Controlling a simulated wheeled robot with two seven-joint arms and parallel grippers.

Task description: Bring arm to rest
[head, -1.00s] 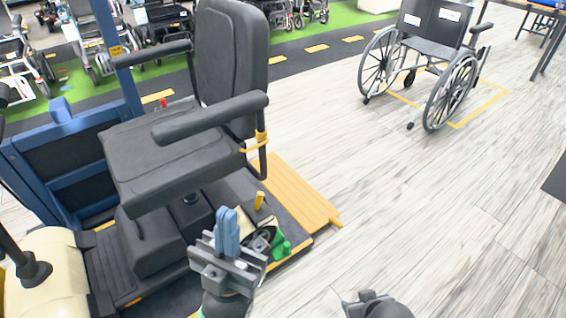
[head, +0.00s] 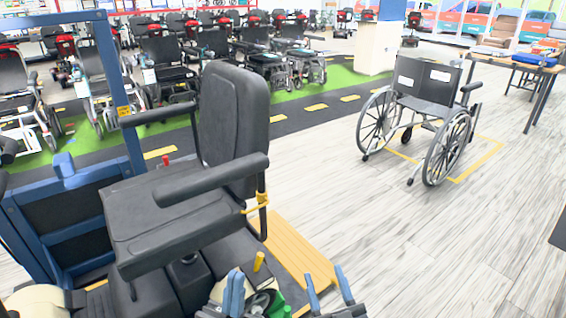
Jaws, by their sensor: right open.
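My left gripper (head: 234,288) is at the bottom edge, in front of the black seat's base. Its two blue fingers stand upright side by side and look shut, with nothing visible between them. Most of both arms is below the picture.
A black padded seat with armrests (head: 160,205) stands close on the left, by a blue frame (head: 75,240). A yellow ramp plate (head: 290,245) lies beside it. A wheelchair (head: 425,105) stands at the right. Pale floor (head: 420,245) is clear at lower right.

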